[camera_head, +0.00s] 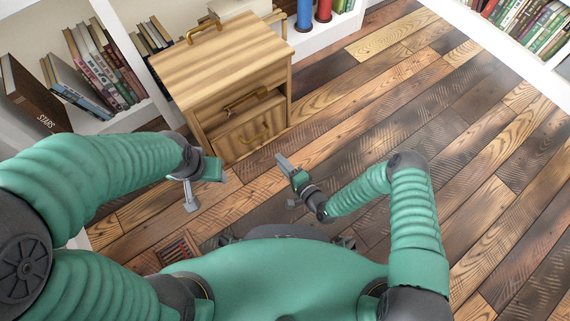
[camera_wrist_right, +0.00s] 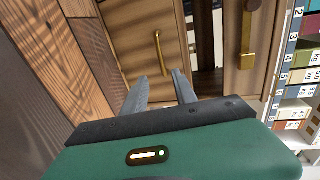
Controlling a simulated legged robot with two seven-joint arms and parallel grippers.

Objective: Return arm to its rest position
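My right gripper (camera_head: 285,182) is in front of the small wooden cabinet (camera_head: 222,62), low and to its right in the head view. In the right wrist view its two grey fingers (camera_wrist_right: 160,88) are apart with nothing between them. They point toward a cabinet front with a brass handle (camera_wrist_right: 157,52), with space between. My left gripper (camera_head: 203,186) hangs to the left, near the cabinet's lower front corner; nothing is seen in it. Its finger gap is unclear at this angle.
The cabinet front shows brass handles and a dark gap above the lower drawer front (camera_head: 246,134). Bookshelves with books (camera_head: 103,62) stand left, another (camera_head: 530,22) upper right. A floor grate (camera_head: 177,251) lies near my body. The plank floor (camera_head: 480,130) to the right is clear.

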